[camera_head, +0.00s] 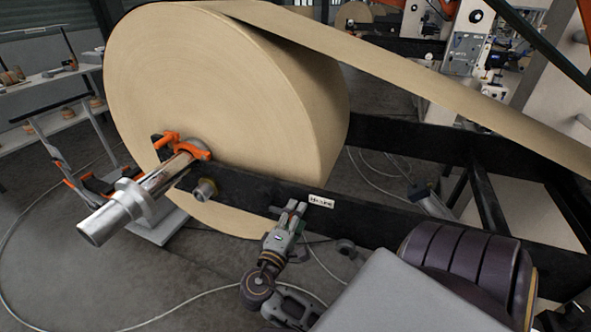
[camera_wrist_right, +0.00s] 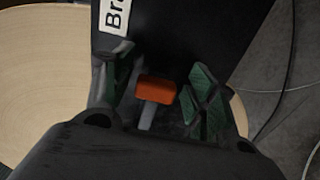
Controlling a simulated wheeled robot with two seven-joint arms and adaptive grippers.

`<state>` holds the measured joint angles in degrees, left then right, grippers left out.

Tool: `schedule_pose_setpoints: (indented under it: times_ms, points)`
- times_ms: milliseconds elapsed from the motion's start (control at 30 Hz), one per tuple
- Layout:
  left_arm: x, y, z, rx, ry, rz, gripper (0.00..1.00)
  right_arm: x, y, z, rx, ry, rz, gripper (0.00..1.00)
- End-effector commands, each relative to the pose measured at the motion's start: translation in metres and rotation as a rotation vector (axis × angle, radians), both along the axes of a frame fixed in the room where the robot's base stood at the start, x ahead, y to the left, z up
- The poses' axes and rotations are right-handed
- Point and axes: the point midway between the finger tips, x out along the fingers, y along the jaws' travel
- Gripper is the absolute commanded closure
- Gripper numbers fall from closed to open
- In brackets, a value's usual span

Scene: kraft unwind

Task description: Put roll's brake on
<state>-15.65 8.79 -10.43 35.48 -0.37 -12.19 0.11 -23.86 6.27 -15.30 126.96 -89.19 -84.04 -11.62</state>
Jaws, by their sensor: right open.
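The large kraft paper roll (camera_head: 215,95) sits on a metal shaft (camera_head: 130,205) with an orange collar, beside the black stand beam (camera_head: 250,191). A white label (camera_head: 321,201) on the beam reads partly "Bra" in the right wrist view (camera_wrist_right: 115,17). An orange-tipped brake lever with a grey stem (camera_wrist_right: 156,91) stands below the label in that view. My right gripper (camera_head: 291,212) is at the beam, just left of the label. It is open, its green-padded fingers on either side of the lever, with gaps visible. In the head view the lever is not discernible. My left gripper is not in view.
The paper web (camera_head: 400,70) runs from the roll's top to the right. A second black beam (camera_head: 430,140) lies behind. Shelves (camera_head: 50,105) stand at the far left. Cables (camera_head: 190,300) cross the otherwise open floor at lower left.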

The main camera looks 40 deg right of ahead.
Motion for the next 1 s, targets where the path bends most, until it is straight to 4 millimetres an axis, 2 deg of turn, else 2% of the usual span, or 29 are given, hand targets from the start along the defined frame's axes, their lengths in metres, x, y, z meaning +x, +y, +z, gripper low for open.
schedule_pose_setpoints:
  times_ms: [33,267,733,1000]
  points:
    - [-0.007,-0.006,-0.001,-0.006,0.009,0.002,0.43,0.000,0.000,0.000,-0.001,0.000,0.000,0.43]
    - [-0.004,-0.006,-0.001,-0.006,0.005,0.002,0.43,-0.003,0.008,0.000,0.000,0.000,0.000,0.43]
    - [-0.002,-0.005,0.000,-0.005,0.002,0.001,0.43,-0.024,0.058,-0.001,0.001,0.002,0.001,0.43]
    - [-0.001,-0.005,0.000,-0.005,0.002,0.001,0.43,-0.029,0.070,0.000,0.000,0.000,0.000,0.43]
